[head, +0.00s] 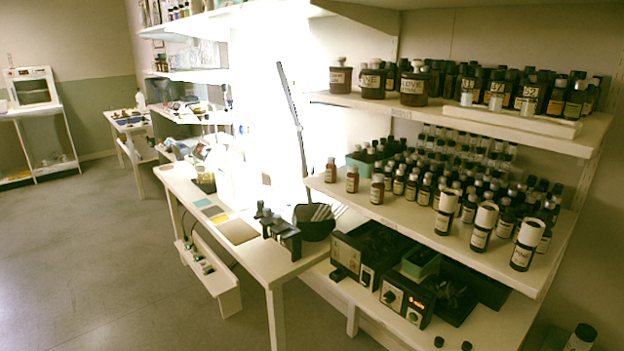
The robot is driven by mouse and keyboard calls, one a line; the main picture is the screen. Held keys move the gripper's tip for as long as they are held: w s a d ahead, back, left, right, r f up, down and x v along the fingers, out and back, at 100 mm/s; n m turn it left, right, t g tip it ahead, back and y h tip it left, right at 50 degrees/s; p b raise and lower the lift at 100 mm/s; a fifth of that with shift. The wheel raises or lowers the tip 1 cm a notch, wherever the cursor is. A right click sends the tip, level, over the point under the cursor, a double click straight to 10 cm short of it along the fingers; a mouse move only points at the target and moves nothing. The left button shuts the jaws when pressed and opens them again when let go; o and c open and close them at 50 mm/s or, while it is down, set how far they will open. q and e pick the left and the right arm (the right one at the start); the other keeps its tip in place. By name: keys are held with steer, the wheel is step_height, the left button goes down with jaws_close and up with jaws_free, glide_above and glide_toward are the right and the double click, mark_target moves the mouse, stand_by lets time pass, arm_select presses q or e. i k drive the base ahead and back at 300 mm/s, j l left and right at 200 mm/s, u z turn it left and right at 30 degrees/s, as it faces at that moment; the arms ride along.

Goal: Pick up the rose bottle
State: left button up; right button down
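Many small dark bottles with pale labels stand in rows on the middle shelf (350,205) at the right. Small brown bottles (377,189) stand near its front left. Larger dark bottles with white caps (481,226) stand near its front right. More dark bottles (575,100) and several wide brown jars (414,84) stand on the shelf above. The labels are too small to read for certain, so I cannot tell which bottle is the rose one. Neither of my grippers is in view.
Below the bottle shelf, black devices with knobs (406,296) and a green box (420,262) sit on a lower surface. A white table (262,262) to its left carries a black device (282,234) and a lamp (293,110). The floor (100,260) at the left is clear.

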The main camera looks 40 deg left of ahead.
mark_target(352, 177)
steer(key=u, duration=0.95)
steer(key=i+j+z, duration=0.25)
steer(key=i+j, duration=0.35)
